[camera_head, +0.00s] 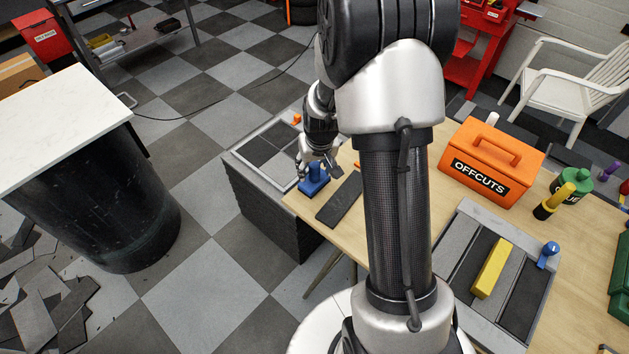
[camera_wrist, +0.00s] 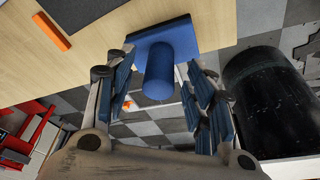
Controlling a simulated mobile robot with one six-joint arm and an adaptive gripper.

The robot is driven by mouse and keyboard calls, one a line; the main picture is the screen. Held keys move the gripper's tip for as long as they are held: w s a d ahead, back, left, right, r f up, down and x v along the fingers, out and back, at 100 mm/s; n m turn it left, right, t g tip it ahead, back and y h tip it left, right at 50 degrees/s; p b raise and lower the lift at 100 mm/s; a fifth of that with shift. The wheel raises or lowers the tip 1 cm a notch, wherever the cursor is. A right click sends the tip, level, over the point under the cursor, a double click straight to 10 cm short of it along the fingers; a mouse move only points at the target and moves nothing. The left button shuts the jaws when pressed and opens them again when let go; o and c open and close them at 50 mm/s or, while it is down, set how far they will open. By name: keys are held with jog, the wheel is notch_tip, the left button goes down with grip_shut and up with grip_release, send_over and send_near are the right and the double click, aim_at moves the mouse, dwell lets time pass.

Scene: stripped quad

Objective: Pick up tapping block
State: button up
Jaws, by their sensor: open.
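The tapping block looks to be the blue block (camera_head: 314,187) with a round upright handle, standing at the near left corner of the wooden table. In the wrist view its flat blue base and cylindrical handle (camera_wrist: 159,75) show near the top middle. My gripper (camera_head: 317,167) is open just above and around the handle. In the wrist view the two fingers of my gripper (camera_wrist: 158,68) stand on either side of the handle, with a gap on each side. Part of the handle is hidden by the fingers in the head view.
A dark slab (camera_head: 340,199) lies right beside the block. On the table (camera_head: 405,188) stand an orange OFFCUTS box (camera_head: 492,162), a glue bottle (camera_head: 571,187) and a tray (camera_head: 551,290) holding a yellow bar (camera_head: 491,268). A stack with a tiled top (camera_head: 268,150) stands left of the table.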

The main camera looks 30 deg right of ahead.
jog(key=shift+x, duration=1.1)
grip_shut()
jog(key=shift+r, duration=0.1)
